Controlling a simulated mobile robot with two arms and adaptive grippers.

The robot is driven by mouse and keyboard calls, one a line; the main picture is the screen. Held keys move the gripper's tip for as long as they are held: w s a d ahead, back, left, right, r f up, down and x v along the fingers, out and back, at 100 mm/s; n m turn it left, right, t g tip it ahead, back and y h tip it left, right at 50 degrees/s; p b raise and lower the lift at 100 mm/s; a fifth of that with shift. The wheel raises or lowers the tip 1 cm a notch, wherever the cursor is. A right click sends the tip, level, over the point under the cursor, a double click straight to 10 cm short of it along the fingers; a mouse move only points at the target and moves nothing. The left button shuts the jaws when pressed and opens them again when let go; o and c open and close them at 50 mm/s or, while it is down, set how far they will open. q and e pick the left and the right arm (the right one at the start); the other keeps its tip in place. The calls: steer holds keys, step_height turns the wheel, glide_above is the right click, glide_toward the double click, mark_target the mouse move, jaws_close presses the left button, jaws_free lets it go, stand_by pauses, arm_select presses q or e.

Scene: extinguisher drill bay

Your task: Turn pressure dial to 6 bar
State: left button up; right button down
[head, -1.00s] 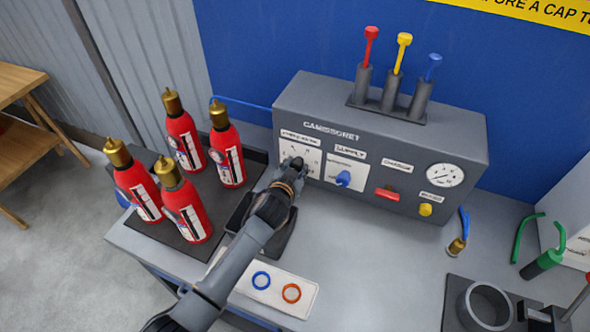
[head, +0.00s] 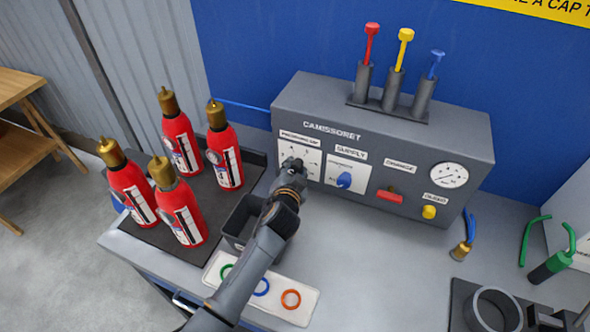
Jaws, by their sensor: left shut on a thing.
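The grey control panel (head: 390,128) stands against the blue wall. The pressure dial's white scale plate (head: 312,156) is at the panel's left end, under a small label. My left gripper (head: 291,165) is at this plate, shut on the dial's knob. The gripper covers the knob and part of the scale, so I cannot read the setting. My right gripper is not clearly in view.
The blue supply knob (head: 344,181), red charge control (head: 389,196), yellow knob (head: 429,212) and round gauge (head: 450,175) are right of the dial. Several red extinguishers (head: 225,155) stand at left. A white strip (head: 309,298) holds coloured rings. The counter's middle is clear.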

arm_select(q)
steer(key=o, duration=1.1)
steer(key=shift+o, duration=0.2)
steer(key=v, duration=0.7)
steer(key=shift+s, duration=0.2)
